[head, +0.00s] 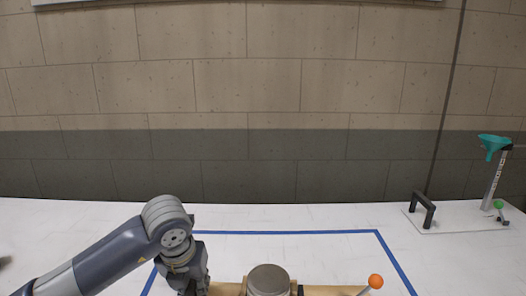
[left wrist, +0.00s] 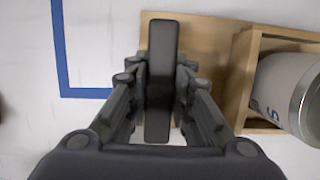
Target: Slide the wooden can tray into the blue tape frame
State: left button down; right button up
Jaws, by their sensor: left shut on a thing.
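The wooden can tray (head: 228,289) shows at the bottom edge of the head view, mostly cut off. A grey-lidded can (head: 268,281) stands in it; the can (left wrist: 292,98) also shows in the left wrist view, in a wooden compartment. The blue tape frame (head: 290,232) lies on the table, its far line beyond the tray. A tape corner (left wrist: 63,90) shows left of the tray in the wrist view. My left gripper (head: 195,290) is shut on the tray's black bar handle (left wrist: 160,85). My right gripper is not in view.
An orange ball on a rod (head: 375,281) stands at the tray's right part. A white plate with a black handle (head: 424,208) and a teal-topped stand (head: 493,150) is at the far right. The table (head: 300,216) inside the frame's far part is clear.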

pick_arm(q)
jog(key=shift+w, duration=0.15)
jog(key=shift+w+b, duration=0.65)
jog(key=shift+w, duration=3.2)
jog(key=shift+w, duration=3.05)
jog(key=c, duration=1.3)
grip_release()
jog(key=shift+c, duration=0.2)
